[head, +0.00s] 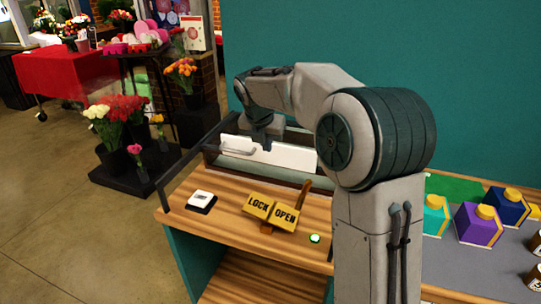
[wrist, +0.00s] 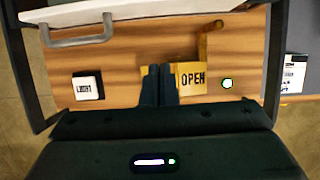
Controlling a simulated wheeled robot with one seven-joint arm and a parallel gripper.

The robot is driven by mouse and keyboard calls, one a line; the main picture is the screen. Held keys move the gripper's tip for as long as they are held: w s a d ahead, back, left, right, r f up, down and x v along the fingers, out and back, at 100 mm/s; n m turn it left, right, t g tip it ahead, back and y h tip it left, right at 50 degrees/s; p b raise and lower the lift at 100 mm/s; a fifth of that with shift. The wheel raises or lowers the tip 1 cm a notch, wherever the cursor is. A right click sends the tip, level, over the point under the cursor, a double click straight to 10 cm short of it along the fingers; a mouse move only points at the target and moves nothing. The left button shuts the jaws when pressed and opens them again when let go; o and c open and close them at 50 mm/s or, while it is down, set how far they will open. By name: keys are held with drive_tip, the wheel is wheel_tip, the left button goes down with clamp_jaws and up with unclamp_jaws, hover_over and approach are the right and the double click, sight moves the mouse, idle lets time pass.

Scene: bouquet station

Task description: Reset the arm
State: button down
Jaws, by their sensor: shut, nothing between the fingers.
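My arm reaches over the wooden station from the right in the head view. My gripper (head: 263,143) points down in front of the white panel with a grey handle (head: 280,156). Whether it touches the panel cannot be told. In the wrist view my gripper (wrist: 160,75) has its two dark fingers together, with nothing between them.
A wooden lever (head: 302,196) stands beside the sign. A white switch on a black base (head: 201,201) and a lit green button (head: 314,238) are on the wooden top. Dark rails flank the top. Colored boxes (head: 478,224) stand at the right. Flowers (head: 123,112) stand at the left.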

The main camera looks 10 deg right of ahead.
drive_tip(key=s+d+r+m, duration=0.1)
drive_tip(key=s+d+m, duration=0.1)
drive_tip(key=s+m, duration=0.55)
drive_tip(key=s+d+r+m, duration=0.2)
drive_tip(key=s+m, duration=0.5)
drive_tip(key=s, duration=0.2)
drive_tip(key=s+d+f+m+y, duration=0.1)
drive_tip(key=s+f+m, duration=0.2)
drive_tip(key=s+m, duration=0.5)
drive_tip(key=s+d+f+m+y, duration=0.1)
drive_tip(key=s+f+m, duration=0.2)
drive_tip(key=s+m, duration=0.5)
drive_tip(key=shift+s+d+f, duration=0.15)
drive_tip(key=shift+s+d, duration=0.1)
drive_tip(key=shift+s, duration=0.4)
